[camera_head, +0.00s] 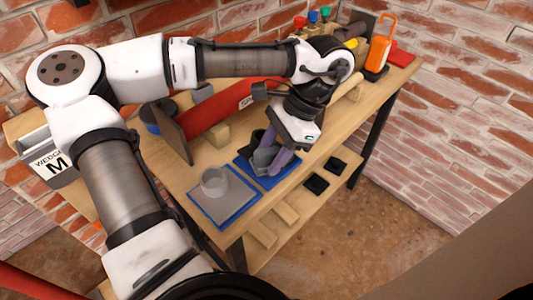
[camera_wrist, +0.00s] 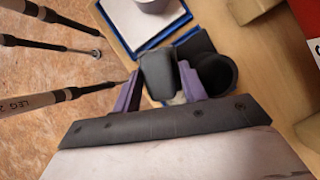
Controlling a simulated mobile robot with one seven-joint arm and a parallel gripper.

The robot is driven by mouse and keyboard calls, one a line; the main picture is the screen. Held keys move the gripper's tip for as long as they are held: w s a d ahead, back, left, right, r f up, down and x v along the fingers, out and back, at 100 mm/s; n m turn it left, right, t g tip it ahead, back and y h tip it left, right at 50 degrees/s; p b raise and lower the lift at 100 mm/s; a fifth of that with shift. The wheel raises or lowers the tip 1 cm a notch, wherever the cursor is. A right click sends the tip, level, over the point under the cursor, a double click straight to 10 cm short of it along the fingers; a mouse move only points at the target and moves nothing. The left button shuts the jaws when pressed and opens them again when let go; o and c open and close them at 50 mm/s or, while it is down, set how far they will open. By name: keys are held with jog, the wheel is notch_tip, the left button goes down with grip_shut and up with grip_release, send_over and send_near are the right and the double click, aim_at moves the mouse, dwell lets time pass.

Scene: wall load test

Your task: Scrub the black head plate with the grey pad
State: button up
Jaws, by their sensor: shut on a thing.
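My gripper (camera_head: 274,158) points down over the right-hand blue-edged mat (camera_head: 287,172) on the wooden bench. Its purple fingers, also in the wrist view (camera_wrist: 168,95), are shut on a dark grey block (camera_wrist: 158,72), which I take to be the grey pad; it shows in the head view too (camera_head: 264,158). A black piece with a rounded, hollow part (camera_wrist: 216,76) sits right beside the pad, apparently the black head plate; in the head view it is mostly hidden behind the gripper. I cannot tell whether pad and plate touch.
A red cylinder (camera_head: 222,122) lies behind on wooden blocks. An orange-handled item (camera_head: 381,47) stands at the far end. Black squares (camera_head: 316,184) lie on the lower shelf.

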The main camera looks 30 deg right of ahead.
jog(key=shift+h, duration=0.8)
jog(key=d, duration=0.2)
jog(key=w+d, duration=0.2)
jog(key=d, duration=0.1)
jog(key=shift+d+f+p, duration=0.3)
jog(key=shift+d+p, duration=0.05)
jog(key=shift+p, duration=0.05)
jog(key=shift+r, duration=0.1)
jog(key=shift+s+r+p, duration=0.1)
jog(key=shift+p, duration=0.35)
jog(key=shift+a, duration=0.1)
jog(key=shift+s+a+p, duration=0.35)
jog(key=shift+a+p, duration=0.05)
jog(key=shift+a, duration=0.3)
jog(key=shift+s+a+p, duration=0.3)
jog(key=shift+a+p, duration=0.1)
jog(key=shift+a, duration=0.3)
jog(key=shift+s+a+f+p, duration=0.15)
jog(key=shift+a+p, duration=0.25)
jog(key=shift+a, duration=0.25)
jog(key=shift+s+a+f+p, duration=0.15)
jog(key=shift+a+p, duration=0.2)
jog(key=shift+a, duration=0.3)
jog(key=shift+s+a, duration=0.15)
jog(key=shift+a, duration=0.75)
jog(key=shift+r+p, duration=0.15)
jog(key=shift+p, duration=0.2)
notch_tip(320, 180, up, 6)
jog(key=p, duration=0.6)
